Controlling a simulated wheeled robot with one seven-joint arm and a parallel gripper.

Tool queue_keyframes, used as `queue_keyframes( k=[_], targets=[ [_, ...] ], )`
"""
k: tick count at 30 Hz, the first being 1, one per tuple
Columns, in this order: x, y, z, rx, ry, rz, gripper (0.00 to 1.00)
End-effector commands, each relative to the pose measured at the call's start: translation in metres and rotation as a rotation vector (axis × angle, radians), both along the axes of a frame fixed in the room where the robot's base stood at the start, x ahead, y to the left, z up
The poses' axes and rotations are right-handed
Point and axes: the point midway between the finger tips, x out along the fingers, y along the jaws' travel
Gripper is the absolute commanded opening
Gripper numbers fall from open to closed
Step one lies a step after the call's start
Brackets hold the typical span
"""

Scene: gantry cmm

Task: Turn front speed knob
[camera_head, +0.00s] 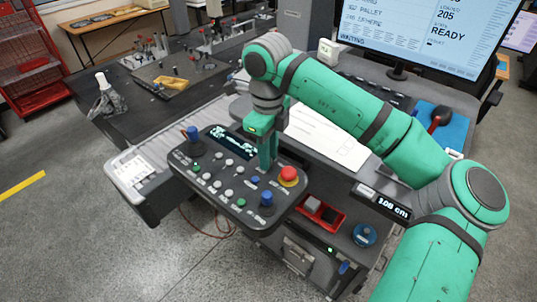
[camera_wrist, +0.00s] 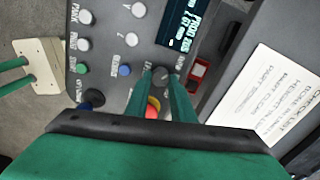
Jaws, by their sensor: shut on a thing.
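The dark control panel (camera_head: 222,200) carries buttons, joysticks and a display (camera_head: 233,141). My gripper (camera_head: 267,165) reaches straight down to the panel between the display and the red emergency button (camera_head: 289,175). In the wrist view, a dark grey round knob (camera_wrist: 160,75) sits between the tips of my green fingers, and my gripper is shut on it. I cannot read a label or pointer on the knob. In the head view, my fingers hide the knob. The emergency button also shows behind the fingers in the wrist view (camera_wrist: 153,108).
Blue-topped joysticks stand at the panel's back left (camera_head: 193,134) and front right (camera_head: 266,199). A white paper sheet (camera_head: 325,137) lies behind the panel. A monitor (camera_head: 430,32) stands at the back right.

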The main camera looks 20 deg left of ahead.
Motion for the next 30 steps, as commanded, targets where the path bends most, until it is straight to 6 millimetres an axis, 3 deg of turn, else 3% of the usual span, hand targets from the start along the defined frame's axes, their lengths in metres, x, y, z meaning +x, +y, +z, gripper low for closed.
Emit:
queue_keyframes(
  k=[17, 30],
  targets=[
    [-0.0031, 0.0058, 0.0010, 0.009, 0.002, -0.075, 0.00],
    [-0.0034, 0.0071, 0.0014, 0.010, 0.001, -0.416, 0.00]
  ],
)
